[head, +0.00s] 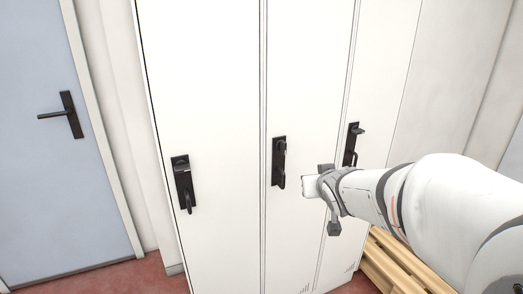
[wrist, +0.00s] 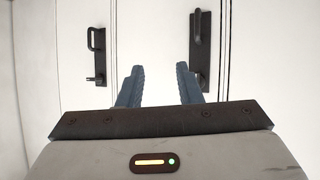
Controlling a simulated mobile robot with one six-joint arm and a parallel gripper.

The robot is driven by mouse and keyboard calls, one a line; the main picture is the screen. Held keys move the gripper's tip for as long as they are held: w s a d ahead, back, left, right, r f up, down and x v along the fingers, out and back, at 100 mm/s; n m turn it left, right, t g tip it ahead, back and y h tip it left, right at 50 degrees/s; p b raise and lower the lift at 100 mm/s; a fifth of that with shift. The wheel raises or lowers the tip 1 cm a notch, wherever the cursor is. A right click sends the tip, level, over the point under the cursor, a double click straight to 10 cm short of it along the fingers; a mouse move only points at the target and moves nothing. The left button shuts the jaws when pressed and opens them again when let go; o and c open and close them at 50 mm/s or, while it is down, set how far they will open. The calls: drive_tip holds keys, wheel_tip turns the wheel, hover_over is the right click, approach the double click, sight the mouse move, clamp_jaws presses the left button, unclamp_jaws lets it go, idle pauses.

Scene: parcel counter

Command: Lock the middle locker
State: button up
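The middle locker (head: 308,70) is a tall white door, shut. Its black handle plate (head: 279,162) has a small knob at the top and a lever hanging down. My gripper (head: 308,187) is just right of this handle in the head view, apart from it. In the wrist view, which looks upside down, my two blue-grey fingers (wrist: 158,85) are spread with nothing between them. The middle handle (wrist: 200,50) appears there beyond the right finger, and the right locker's handle (wrist: 97,52) beyond the left finger. I cannot tell whether the lock is turned.
The left locker's handle (head: 185,183) and right locker's handle (head: 351,145) flank the middle one; both doors are shut. A blue-grey room door (head: 50,150) is at far left. A wooden pallet (head: 395,262) lies low at right. Red floor (head: 100,277) shows at lower left.

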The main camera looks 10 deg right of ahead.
sight(286, 148)
drive_tip(key=w+a+n+t+y+b, duration=0.1)
drive_tip(key=w+a+y, duration=0.1)
drive_tip(key=w, duration=0.3)
drive_tip(key=w+a+r+n+t+y+b, duration=0.1)
drive_tip(key=w+a+t+y, duration=0.1)
drive_tip(key=w, duration=0.3)
drive_tip(key=w+a+n+t+y+b, duration=0.1)
drive_tip(key=w+t+y, duration=0.1)
drive_tip(key=w, duration=0.3)
drive_tip(key=shift+w+a+r+n+y+b, duration=0.2)
drive_tip(key=shift+w+a+n+y+b, duration=0.1)
drive_tip(key=shift+a+b, duration=0.1)
drive_tip(key=shift+s, duration=0.1)
clamp_jaws()
